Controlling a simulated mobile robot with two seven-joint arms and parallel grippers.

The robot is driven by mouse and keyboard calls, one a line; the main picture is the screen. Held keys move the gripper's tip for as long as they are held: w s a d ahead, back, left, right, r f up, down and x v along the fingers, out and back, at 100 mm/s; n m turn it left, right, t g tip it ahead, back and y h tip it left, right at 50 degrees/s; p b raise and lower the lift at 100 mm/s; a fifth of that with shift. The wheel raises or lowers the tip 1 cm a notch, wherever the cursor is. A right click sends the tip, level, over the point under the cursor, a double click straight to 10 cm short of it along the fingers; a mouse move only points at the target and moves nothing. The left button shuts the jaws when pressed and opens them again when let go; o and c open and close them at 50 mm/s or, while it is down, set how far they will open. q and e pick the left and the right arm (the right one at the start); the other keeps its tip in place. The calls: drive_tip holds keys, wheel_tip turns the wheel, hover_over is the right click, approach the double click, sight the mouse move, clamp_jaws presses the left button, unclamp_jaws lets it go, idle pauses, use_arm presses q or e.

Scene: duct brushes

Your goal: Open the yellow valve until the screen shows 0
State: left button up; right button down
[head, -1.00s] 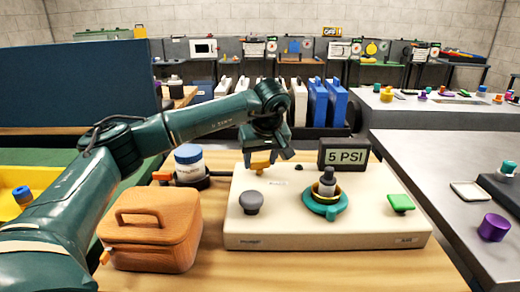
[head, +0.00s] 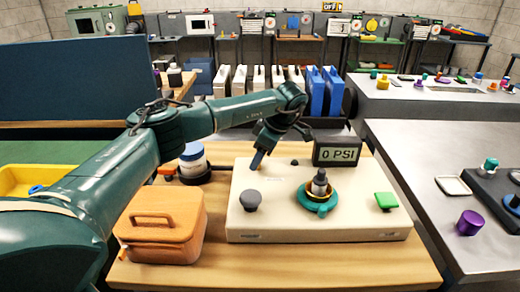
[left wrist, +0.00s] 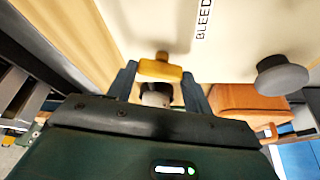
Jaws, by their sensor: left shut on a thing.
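The screen (head: 337,153) at the back right of the cream panel (head: 330,233) reads "0 PSI". The yellow valve (left wrist: 160,70) shows in the left wrist view as a small yellow handle between my left gripper's two fingers, next to the word "BLEED". My left gripper (head: 257,161) is shut on the valve at the panel's back left. In the head view the gripper and arm hide the valve. My right gripper is in neither view.
A grey knob (head: 250,200) stands in front of my left gripper. A teal-ringed fitting (head: 319,195) and a green handle (head: 386,200) are further right. An orange case (head: 163,225) and a blue-lidded jar (head: 193,158) stand left of the panel.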

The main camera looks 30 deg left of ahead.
use_arm(q)
drive_tip(key=shift+w+n+g+p, duration=0.1)
drive_tip(key=shift+n+g+p, duration=0.35)
drive_tip(key=shift+n, duration=0.85)
drive_tip(key=shift+a, duration=0.1)
drive_tip(key=o, duration=1)
drive_tip(key=shift+r, duration=0.15)
drive_tip(key=v, duration=1.3)
drive_tip(key=shift+w+a, duration=0.1)
drive_tip(key=shift+a, duration=0.05)
